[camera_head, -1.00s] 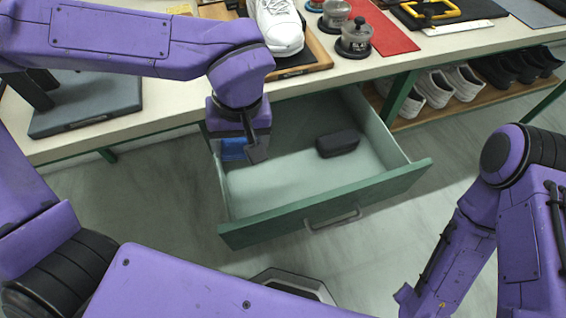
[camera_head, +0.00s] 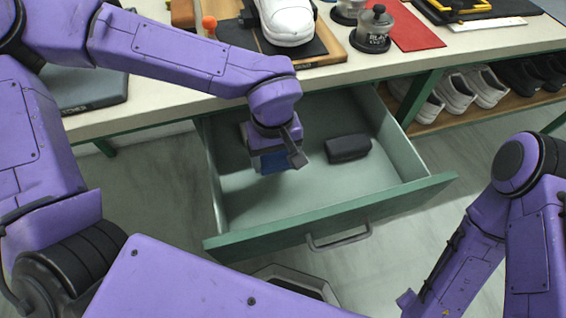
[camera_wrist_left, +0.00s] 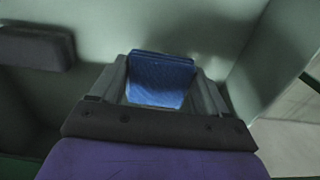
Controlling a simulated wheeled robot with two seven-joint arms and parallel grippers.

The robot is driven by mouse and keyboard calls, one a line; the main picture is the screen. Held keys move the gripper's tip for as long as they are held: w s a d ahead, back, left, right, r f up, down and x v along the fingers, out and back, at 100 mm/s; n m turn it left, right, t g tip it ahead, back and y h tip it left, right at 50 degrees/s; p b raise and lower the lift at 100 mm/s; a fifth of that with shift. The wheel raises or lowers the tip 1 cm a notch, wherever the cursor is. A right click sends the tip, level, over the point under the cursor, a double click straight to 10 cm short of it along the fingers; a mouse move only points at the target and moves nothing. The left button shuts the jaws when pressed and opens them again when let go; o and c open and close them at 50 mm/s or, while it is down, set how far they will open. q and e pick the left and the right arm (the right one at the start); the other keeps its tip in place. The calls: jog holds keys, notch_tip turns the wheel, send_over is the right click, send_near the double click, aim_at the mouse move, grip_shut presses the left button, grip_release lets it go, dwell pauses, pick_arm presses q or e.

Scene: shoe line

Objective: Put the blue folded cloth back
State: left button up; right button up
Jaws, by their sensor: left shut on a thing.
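The blue folded cloth (camera_head: 273,162) is held in my left gripper (camera_head: 278,160), which is shut on it. The gripper points down over the open drawer (camera_head: 400,203), left of its middle. The left wrist view also shows the cloth (camera_wrist_left: 162,80) between the two fingers (camera_wrist_left: 163,88), with the pale drawer inside around it. I cannot tell whether the cloth touches the drawer floor. My right gripper is not clearly in view; only part of my right arm shows at the right.
A dark case (camera_head: 347,148) lies in the drawer, close to the right of my left gripper. The table (camera_head: 190,95) above carries a white shoe (camera_head: 287,20), a black-lidded jar (camera_head: 372,28) and a red mat (camera_head: 415,32). Shoes (camera_head: 455,90) stand on a lower shelf. The drawer's front floor is clear.

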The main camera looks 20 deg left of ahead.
aim_at(283, 164)
pick_arm(q)
jog(key=shift+w+d+f, duration=0.25)
jog(key=shift+w+f, duration=0.5)
jog(key=shift+f, duration=0.3)
jog(key=f, duration=0.2)
jog(key=f+b, duration=0.1)
jog(key=f, duration=0.1)
jog(key=shift+w+d, duration=0.15)
jog(key=shift+w, duration=0.25)
jog(key=shift+r, duration=0.1)
jog(key=o, duration=0.9)
notch_tip(283, 164, up, 12)
jog(key=p, duration=0.3)
